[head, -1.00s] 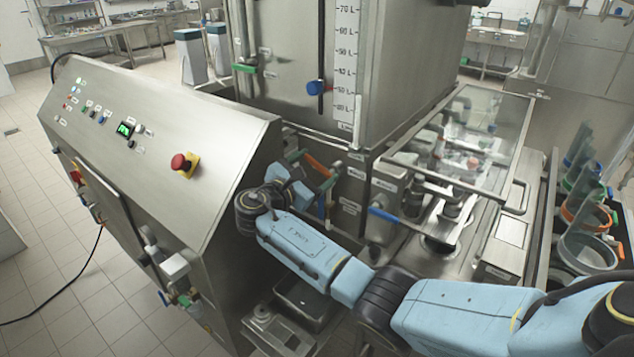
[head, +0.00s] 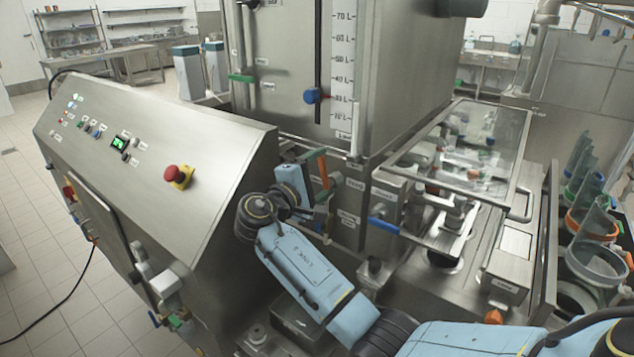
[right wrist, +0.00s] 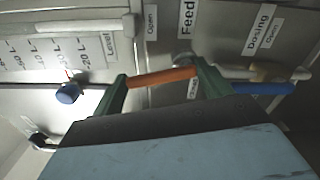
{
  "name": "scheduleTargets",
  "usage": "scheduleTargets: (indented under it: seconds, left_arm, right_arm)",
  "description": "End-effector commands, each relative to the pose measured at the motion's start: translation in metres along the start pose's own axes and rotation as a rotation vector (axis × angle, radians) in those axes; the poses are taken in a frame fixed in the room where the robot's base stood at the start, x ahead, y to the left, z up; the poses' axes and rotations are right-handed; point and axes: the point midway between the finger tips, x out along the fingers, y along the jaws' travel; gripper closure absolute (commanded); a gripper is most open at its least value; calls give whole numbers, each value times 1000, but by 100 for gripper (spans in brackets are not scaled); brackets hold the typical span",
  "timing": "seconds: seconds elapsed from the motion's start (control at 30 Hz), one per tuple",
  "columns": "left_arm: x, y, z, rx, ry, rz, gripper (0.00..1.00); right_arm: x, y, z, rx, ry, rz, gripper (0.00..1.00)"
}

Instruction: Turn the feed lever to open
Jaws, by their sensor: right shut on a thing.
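The feed lever has an orange handle (head: 322,167) on the front of the machine, below the tank and beside the sloped control panel. In the head view the handle stands near upright, leaning slightly. My right gripper (head: 316,178) is at the lever, its arm coming in from the lower right. In the right wrist view the orange handle (right wrist: 160,77) lies between the two green fingers of my right gripper (right wrist: 163,84), which is shut on it. The Feed label (right wrist: 187,18) is just beyond it. The lever's pivot is mostly hidden. My left gripper is out of view.
A blue dosing lever (head: 383,225) sticks out just right of the feed lever. The control panel (head: 150,165) with a red stop button (head: 172,173) stands close on the left. A clear guard (head: 485,145) covers the filling area.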

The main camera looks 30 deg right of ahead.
Motion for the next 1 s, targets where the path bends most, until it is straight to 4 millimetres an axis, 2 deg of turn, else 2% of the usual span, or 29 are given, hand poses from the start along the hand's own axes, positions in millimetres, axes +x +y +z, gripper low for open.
scheduleTargets:
  seconds: [0.1,0.4,1.0]
  left_arm:
    - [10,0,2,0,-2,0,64]
    - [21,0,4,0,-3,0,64]
    - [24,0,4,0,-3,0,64]
  right_arm:
    - [0,-4,2,84,-1,-3,64]
    - [-1,-3,7,220,1,-2,64]
    - [-1,-3,8,263,1,-2,64]
